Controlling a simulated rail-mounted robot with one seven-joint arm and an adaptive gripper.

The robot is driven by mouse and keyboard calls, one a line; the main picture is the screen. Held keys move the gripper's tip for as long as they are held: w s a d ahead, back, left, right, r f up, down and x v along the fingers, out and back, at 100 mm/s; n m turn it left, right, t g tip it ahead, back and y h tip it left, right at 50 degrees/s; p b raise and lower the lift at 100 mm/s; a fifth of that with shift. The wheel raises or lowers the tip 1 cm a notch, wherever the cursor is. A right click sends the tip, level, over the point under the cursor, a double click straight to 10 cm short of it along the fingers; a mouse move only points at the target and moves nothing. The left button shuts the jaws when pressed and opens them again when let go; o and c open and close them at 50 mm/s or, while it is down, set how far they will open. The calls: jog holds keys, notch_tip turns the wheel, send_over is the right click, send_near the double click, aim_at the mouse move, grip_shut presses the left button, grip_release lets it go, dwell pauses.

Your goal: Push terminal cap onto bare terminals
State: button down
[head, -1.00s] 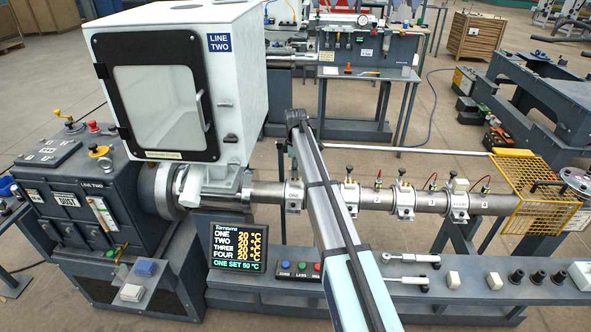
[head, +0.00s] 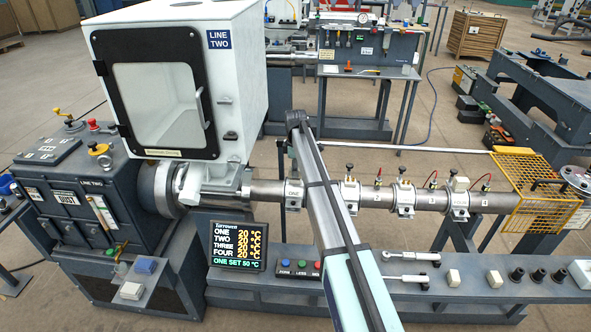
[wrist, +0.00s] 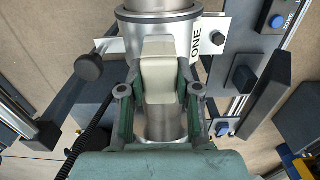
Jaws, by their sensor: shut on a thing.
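In the wrist view my gripper (wrist: 159,82) is shut on a cream terminal cap (wrist: 158,62), with a green finger on each side. The cap is over or against the steel heater band marked ONE (wrist: 188,40). Any terminals under it are hidden, so I cannot tell whether it is seated. In the head view band ONE (head: 291,195) shows in part beside my arm, and my gripper is hidden. The second band (head: 347,191) and third band (head: 403,200) show bare brass terminals on top. The fourth band (head: 459,202) carries a cream cap (head: 460,184).
The steel barrel (head: 376,197) runs right to a yellow mesh guard (head: 539,195). The front shelf holds the temperature display (head: 238,247), wrenches (head: 412,257), loose cream caps (head: 453,278) and black fittings (head: 537,276). A white hopper housing (head: 235,70) stands left of my arm.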

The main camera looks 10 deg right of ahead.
jog(key=shift+f, duration=0.4)
jog(key=c, duration=0.7)
grip_release()
jog(key=shift+r, duration=0.15)
notch_tip(320, 180, up, 12)
jog(key=shift+f, duration=0.1)
jog(key=s+f+m, duration=0.8)
jog(key=s+f, duration=1.4)
jog(key=s, duration=0.2)
jog(key=s+f+m+g, duration=0.2)
jog(key=s+f, duration=0.6)
jog(key=s, duration=0.8)
jog(key=s+f+m+g, duration=0.2)
jog(key=s+f, duration=0.7)
jog(key=s, duration=0.6)
jog(key=s+f+m+g, duration=0.2)
jog(key=s+f, duration=0.7)
jog(key=s, duration=0.7)
jog(key=shift+s+f+m+g, duration=0.3)
jog(key=shift+m+g, duration=0.1)
jog(key=shift+m, duration=0.1)
